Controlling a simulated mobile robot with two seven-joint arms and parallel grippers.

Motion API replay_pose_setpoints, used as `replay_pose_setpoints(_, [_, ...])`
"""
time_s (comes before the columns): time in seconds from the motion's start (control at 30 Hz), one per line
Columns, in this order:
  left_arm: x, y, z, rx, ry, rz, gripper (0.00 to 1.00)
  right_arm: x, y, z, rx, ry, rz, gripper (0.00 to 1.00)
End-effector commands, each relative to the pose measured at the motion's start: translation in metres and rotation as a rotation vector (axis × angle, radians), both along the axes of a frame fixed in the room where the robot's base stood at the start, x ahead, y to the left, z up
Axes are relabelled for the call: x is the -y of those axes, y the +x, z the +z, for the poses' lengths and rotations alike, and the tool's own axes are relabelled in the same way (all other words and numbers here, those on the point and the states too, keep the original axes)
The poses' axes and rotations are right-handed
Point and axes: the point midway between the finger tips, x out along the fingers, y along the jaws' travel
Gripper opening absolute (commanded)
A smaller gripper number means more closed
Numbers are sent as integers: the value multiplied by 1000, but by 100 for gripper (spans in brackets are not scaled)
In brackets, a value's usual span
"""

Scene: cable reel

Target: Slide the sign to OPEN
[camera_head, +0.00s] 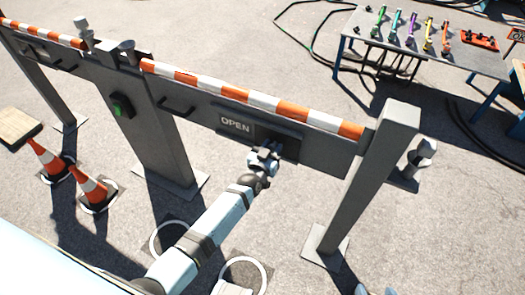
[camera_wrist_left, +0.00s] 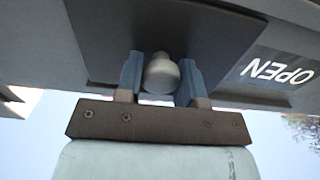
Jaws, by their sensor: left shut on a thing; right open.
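The sign is set in a grey horizontal beam, and the white word OPEN (camera_head: 235,125) is showing. It also shows upside down in the left wrist view (camera_wrist_left: 278,70). A dark sliding panel (camera_head: 289,147) covers the beam just to the right of the word. My left gripper (camera_head: 264,157) is at this panel. In the left wrist view its two blue fingers are shut on a pale round knob (camera_wrist_left: 162,74) that stands out from the panel (camera_wrist_left: 105,35). My right gripper (camera_head: 376,291) shows only its blue fingertips, apart and empty, at the bottom edge.
A grey post (camera_head: 375,165) stands at the beam's right end, and a wider post (camera_head: 140,125) with a green switch (camera_head: 121,105) stands to the left. Traffic cones (camera_head: 92,187) are at far left. A table (camera_head: 368,38) with coloured tools is at the back right.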

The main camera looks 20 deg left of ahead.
Motion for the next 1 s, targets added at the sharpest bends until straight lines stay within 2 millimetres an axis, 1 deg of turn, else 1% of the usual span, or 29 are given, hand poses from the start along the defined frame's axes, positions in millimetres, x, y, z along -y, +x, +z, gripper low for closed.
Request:
replay_pose_setpoints(0.1, [4, 4, 0, 1, 1, -1, 0, 0, 2, 3, 5, 2, -1, 68])
replay_pose_setpoints(0.47, [7, 4, 1, 0, -1, -4, 0, -1, 6, 6, 12, 4, -1, 68])
replay_pose_setpoints(0.5, [7, 4, 1, 0, -1, -4, 44, -1, 6, 5, 11, 4, -1, 68])
replay_pose_setpoints(0.57, [7, 4, 1, 0, -1, -4, 58, -1, 6, 4, 10, 4, -2, 68])
replay_pose_setpoints(0.6, [6, 4, 1, 0, -1, -3, 60, -1, 5, 4, 9, 4, -2, 68])
replay_pose_setpoints(1.0, [4, 4, 0, 0, 0, -2, 60, -1, 4, 2, 4, 2, -2, 68])
